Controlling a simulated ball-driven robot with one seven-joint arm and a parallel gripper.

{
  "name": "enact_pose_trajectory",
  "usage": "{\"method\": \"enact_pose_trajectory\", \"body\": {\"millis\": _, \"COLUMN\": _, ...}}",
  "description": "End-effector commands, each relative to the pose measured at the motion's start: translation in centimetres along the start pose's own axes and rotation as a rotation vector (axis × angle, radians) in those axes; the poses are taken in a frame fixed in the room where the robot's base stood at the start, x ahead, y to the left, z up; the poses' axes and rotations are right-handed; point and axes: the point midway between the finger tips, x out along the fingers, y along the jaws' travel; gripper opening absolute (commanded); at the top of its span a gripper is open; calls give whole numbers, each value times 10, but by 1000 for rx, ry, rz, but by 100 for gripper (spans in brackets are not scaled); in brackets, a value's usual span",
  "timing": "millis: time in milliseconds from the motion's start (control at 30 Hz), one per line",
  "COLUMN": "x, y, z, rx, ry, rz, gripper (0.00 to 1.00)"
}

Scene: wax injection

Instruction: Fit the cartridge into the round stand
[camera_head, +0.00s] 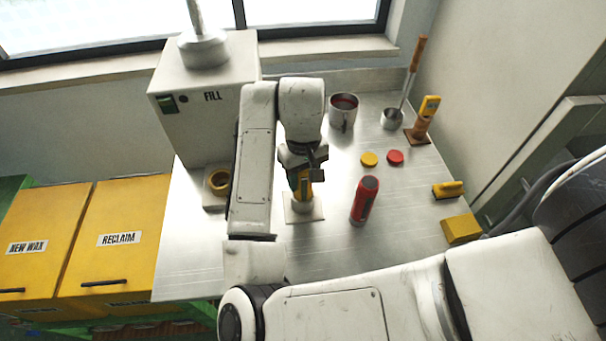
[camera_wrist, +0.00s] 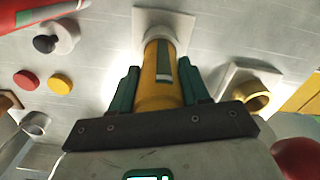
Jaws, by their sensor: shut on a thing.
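My gripper (camera_wrist: 158,88) is shut on a yellow cartridge (camera_wrist: 157,62) with a green and grey strip on its side. In the head view my gripper (camera_head: 303,180) is partly behind my arm, and the cartridge (camera_head: 304,189) stands roughly upright below it. The round stand (camera_wrist: 176,38) is a pale collar on a square plate; its plate also shows in the head view (camera_head: 313,213). The cartridge's lower end is at the collar, lined up with it. How deep it sits inside I cannot tell.
The FILL machine (camera_head: 205,105) with a yellow-ringed holder (camera_head: 218,183) is left.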

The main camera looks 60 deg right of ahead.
Motion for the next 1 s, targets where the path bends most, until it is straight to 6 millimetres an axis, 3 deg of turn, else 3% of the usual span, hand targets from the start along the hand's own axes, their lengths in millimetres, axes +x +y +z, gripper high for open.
{"method": "enact_pose_trajectory", "body": {"millis": 367, "x": 9, "y": 0, "z": 0, "rx": 0, "ry": 0, "rz": 0, "gripper": 0}}
{"method": "enact_pose_trajectory", "body": {"millis": 400, "x": 9, "y": 0, "z": 0, "rx": 0, "ry": 1, "rz": 0, "gripper": 47}}
{"method": "enact_pose_trajectory", "body": {"millis": 700, "x": 8, "y": 0, "z": 0, "rx": 0, "ry": 0, "rz": 0, "gripper": 75}}
{"method": "enact_pose_trajectory", "body": {"millis": 1000, "x": 6, "y": 0, "z": 0, "rx": 0, "ry": 0, "rz": -1, "gripper": 76}}
